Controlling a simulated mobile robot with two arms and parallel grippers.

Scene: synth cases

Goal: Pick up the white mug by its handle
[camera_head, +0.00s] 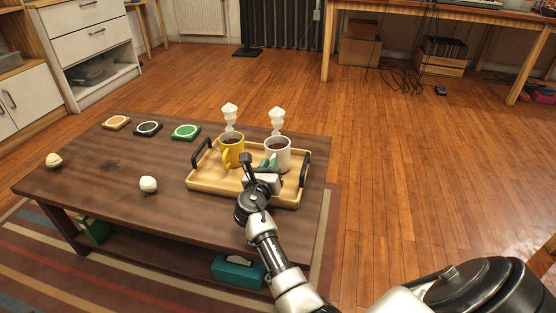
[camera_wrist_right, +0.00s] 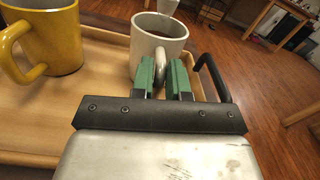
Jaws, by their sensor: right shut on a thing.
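The white mug (camera_head: 278,154) stands upright in the wooden tray (camera_head: 220,184), with dark liquid inside. It also shows at the top of the right wrist view (camera_wrist_right: 160,38). Its handle (camera_wrist_right: 160,60) points toward my right gripper. My right gripper (camera_head: 269,163) reaches over the tray's near side, and its green fingers (camera_wrist_right: 163,76) are shut on the handle, one on each side. The mug seems to rest on the tray; its base is partly hidden by the fingers. My left gripper is in neither view.
A yellow mug (camera_head: 231,152) with dark liquid stands just left of the white mug. Two white chess-piece-like ornaments (camera_head: 230,115) (camera_head: 277,120) stand behind the tray. The tray has black handles (camera_head: 305,169). Coasters (camera_head: 186,132) and pale balls (camera_head: 148,184) lie on the table's left part.

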